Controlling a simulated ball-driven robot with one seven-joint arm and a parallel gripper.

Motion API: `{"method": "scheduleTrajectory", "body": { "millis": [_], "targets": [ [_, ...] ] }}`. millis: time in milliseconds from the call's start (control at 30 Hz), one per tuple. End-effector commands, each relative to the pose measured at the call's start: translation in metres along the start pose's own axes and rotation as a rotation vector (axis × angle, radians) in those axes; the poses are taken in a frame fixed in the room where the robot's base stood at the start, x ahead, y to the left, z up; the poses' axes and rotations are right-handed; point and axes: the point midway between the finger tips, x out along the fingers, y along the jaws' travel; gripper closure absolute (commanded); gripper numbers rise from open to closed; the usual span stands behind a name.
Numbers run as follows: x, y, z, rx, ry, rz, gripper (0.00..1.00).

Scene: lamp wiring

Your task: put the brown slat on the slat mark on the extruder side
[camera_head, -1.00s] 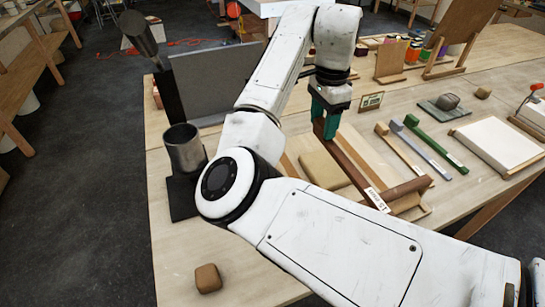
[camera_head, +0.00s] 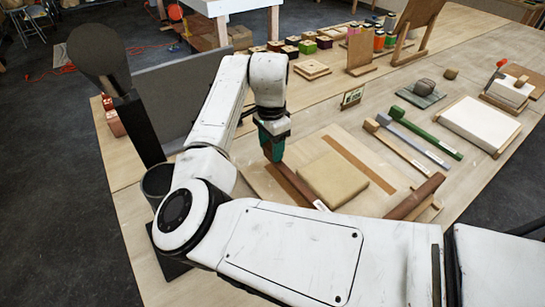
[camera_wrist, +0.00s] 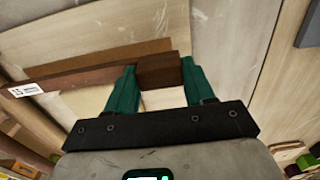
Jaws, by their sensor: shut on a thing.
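My gripper (camera_head: 272,154) is shut on one end of the brown slat (camera_head: 292,184), left of the tan slab (camera_head: 333,180) on the board. In the wrist view the slat (camera_wrist: 85,76) runs leftward from between the green fingers (camera_wrist: 158,85), its white label near the far end. A flat, lighter brown strip (camera_wrist: 110,56), seemingly a slat mark, lies beside and roughly parallel to it, on the side away from the slab. A similar strip (camera_head: 360,164) lies right of the slab. I cannot tell the slat's height over the board.
The dark extruder post (camera_head: 138,130) and grey panel (camera_head: 185,95) stand at the left. Several handled tools, including a green one (camera_head: 432,138), lie farther right.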

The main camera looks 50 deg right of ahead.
Motion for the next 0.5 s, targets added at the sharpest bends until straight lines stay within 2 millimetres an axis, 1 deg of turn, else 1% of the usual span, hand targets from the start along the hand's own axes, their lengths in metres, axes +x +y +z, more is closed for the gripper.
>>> {"method": "scheduleTrajectory", "body": {
  "millis": [133,333,500],
  "targets": [
    [0.011,0.001,0.0,0.0,-0.001,0.001,0.82],
    [0.036,0.0,0.0,0.0,-0.001,0.001,0.82],
    [0.039,0.0,0.0,0.001,0.0,-0.001,0.82]
  ]
}}
